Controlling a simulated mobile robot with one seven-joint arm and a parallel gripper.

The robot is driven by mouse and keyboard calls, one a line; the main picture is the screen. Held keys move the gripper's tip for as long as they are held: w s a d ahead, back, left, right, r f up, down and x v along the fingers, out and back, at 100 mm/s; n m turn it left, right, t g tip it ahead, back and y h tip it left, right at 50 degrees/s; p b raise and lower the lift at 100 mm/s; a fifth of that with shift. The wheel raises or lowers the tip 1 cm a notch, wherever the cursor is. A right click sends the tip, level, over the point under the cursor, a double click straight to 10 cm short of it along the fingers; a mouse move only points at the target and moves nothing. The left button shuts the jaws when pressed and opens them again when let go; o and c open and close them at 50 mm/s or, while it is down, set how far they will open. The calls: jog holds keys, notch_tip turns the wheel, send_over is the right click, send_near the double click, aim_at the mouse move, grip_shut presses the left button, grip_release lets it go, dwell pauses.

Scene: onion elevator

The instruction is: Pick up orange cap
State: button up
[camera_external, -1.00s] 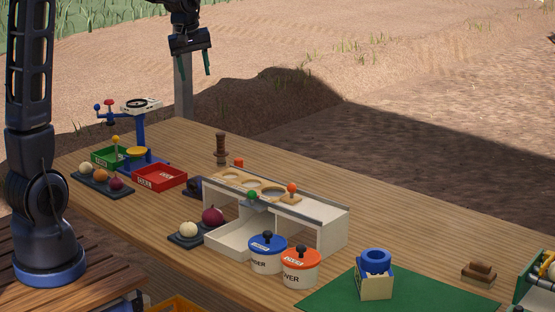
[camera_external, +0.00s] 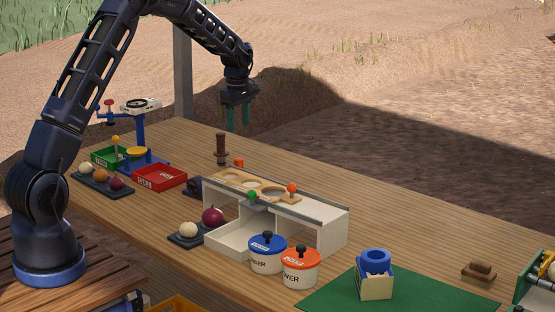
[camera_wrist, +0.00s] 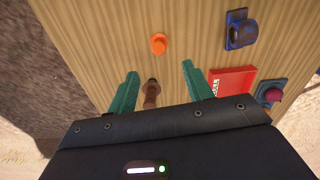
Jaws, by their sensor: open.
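A small orange cap (camera_external: 239,162) stands on the wooden table behind the white stand, partly hidden by it in the external view. In the wrist view the orange cap (camera_wrist: 158,43) is fully seen, a little beyond my fingertips. My gripper (camera_external: 237,118) hangs with its fingers pointing down, above and behind the cap near the table's far edge. Its two green fingers (camera_wrist: 160,68) are apart, with nothing held between them. A pot with an orange lid (camera_external: 300,256) stands at the front of the table.
A brown turned wooden peg (camera_external: 221,150) stands left of the cap; it shows between my fingers in the wrist view (camera_wrist: 151,92). The white stand (camera_external: 325,232) is in front of the cap. A red tray (camera_external: 160,178) lies left. The table right of the cap is clear.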

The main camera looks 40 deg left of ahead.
aim_at(239, 159)
jog(key=f, duration=0.1)
jog(key=w+f, duration=0.1)
jog(key=f+n, duration=0.1)
jog(key=shift+w+a+f, duration=0.25)
notch_tip(239, 159, down, 5)
jog(key=shift+s+a+f, duration=0.1)
jog(key=shift+s+f, duration=0.15)
jog(key=shift+f, duration=1.05)
jog(key=shift+s+a+f, duration=0.1)
jog(key=shift+s+f, duration=0.1)
jog(key=shift+f, duration=1.1)
jog(key=c, duration=1.1)
jog(key=shift+o, duration=0.2)
jog(key=shift+r, duration=0.1)
